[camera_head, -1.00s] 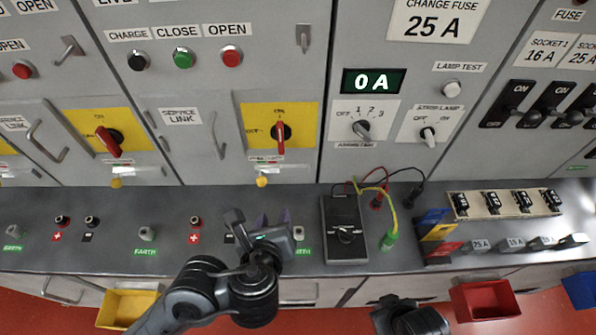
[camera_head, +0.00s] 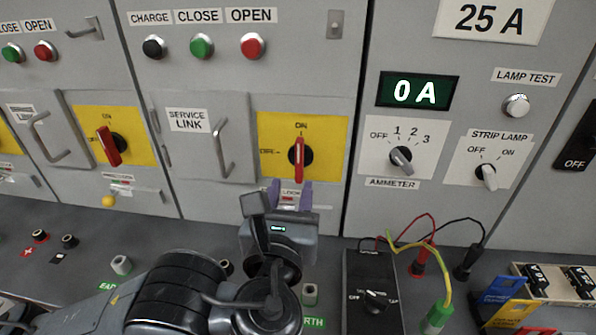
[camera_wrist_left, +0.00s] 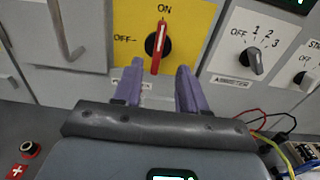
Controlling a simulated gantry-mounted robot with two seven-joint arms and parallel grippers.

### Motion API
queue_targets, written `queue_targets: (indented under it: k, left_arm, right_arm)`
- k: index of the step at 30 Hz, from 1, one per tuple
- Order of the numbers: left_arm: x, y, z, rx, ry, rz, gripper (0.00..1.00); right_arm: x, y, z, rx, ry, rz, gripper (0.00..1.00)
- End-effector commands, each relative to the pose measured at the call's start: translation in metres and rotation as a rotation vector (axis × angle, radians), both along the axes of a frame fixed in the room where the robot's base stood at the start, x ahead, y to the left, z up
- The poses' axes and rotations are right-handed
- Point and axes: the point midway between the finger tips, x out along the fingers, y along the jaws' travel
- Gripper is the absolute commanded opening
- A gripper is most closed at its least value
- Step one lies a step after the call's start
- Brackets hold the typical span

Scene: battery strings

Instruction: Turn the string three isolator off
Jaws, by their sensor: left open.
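The isolator on the right panel is a red handle (camera_head: 297,158) on a black knob, set on a yellow plate (camera_head: 329,130). Its handle stands upright, in line with the ON mark; OFF is to its left. The same red handle (camera_wrist_left: 157,40) shows in the left wrist view, just beyond the fingertips. My left gripper (camera_head: 291,188) has purple fingers, open and empty, just below the handle and apart from it. The left wrist view shows the open fingers (camera_wrist_left: 159,68) on either side of the handle's line. My right gripper is not in view.
Another isolator (camera_head: 108,146) sits on a yellow plate to the left, its handle slightly tilted. A service link handle (camera_head: 221,145) juts out left of the gripper. The ammeter knob (camera_head: 400,158) is to the right. A test box (camera_head: 372,296) and leads stand on the bench.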

Motion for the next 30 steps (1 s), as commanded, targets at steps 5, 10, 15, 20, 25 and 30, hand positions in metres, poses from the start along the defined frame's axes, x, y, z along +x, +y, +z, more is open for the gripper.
queue_targets:
  k: [5,10,15,20,25,30]
  left_arm:
    - [0.027,-0.002,-0.004,0.001,-0.002,0.005,0.41]
    - [0.053,-0.006,-0.004,0.000,-0.001,0.004,0.41]
    - [0.074,-0.010,-0.002,-0.002,0.000,0.002,0.41]
    - [0.084,-0.011,-0.001,-0.001,0.000,0.001,0.41]
    - [0.088,-0.011,0.000,-0.001,0.000,0.001,0.41]
    - [0.088,-0.011,0.000,-0.002,0.000,0.000,0.41]
  right_arm:
    - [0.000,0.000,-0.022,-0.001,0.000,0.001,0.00]
    - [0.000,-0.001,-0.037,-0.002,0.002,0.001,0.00]
    - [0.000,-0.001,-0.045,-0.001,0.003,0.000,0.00]
    - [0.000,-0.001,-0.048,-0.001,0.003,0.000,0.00]
    - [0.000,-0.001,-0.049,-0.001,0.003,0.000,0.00]
    - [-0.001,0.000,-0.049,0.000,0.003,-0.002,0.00]
